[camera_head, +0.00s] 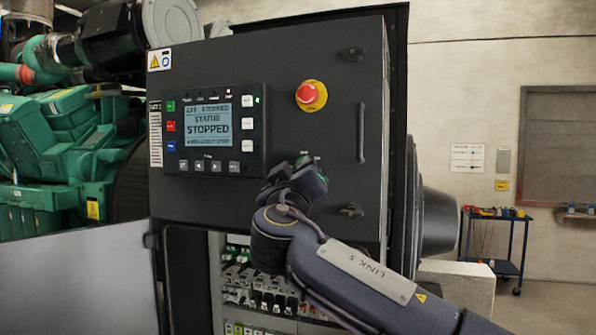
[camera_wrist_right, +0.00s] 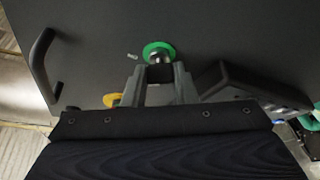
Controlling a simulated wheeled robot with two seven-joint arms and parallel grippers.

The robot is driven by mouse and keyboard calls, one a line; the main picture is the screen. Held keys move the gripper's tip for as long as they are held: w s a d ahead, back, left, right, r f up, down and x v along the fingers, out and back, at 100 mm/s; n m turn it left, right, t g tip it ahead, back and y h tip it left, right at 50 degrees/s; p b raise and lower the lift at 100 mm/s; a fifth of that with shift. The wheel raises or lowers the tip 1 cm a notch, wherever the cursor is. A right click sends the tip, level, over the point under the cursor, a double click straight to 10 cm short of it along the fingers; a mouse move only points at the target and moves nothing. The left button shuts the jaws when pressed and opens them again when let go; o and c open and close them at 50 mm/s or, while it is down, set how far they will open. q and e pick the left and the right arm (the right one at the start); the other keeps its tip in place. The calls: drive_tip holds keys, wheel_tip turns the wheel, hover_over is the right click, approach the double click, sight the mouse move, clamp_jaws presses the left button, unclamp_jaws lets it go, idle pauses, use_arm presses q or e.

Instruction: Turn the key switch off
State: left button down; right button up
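The key switch has a green ring (camera_wrist_right: 158,50) and a metal barrel on the dark cabinet door. The control display (camera_head: 208,128) left of the gripper reads "STOPPED". My left gripper is not in view.
A red emergency stop button (camera_head: 309,95) on a yellow ring sits above the gripper. A vertical door handle (camera_head: 361,133) is to the right. Open terminal wiring (camera_head: 262,285) lies below the door. A green engine (camera_head: 60,140) stands at left, a tool cart (camera_head: 497,240) at right.

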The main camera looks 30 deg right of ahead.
drive_tip(key=c, duration=0.4)
drive_tip(key=shift+n, duration=0.5)
drive_tip(key=n+y+p, duration=0.1)
drive_tip(key=n+p, duration=0.2)
drive_tip(key=n, duration=0.1)
drive_tip(key=n+y+p, duration=0.2)
drive_tip(key=n+p, duration=0.1)
drive_tip(key=n, duration=0.1)
drive_tip(key=n+g+y+p, duration=0.1)
drive_tip(key=n+y+p, duration=0.1)
drive_tip(key=n+p, duration=0.1)
drive_tip(key=shift+s+r+n+p, duration=0.1)
drive_tip(key=shift+r+n+p, duration=0.2)
drive_tip(key=shift+n, duration=0.6)
drive_tip(key=shift+f, duration=0.1)
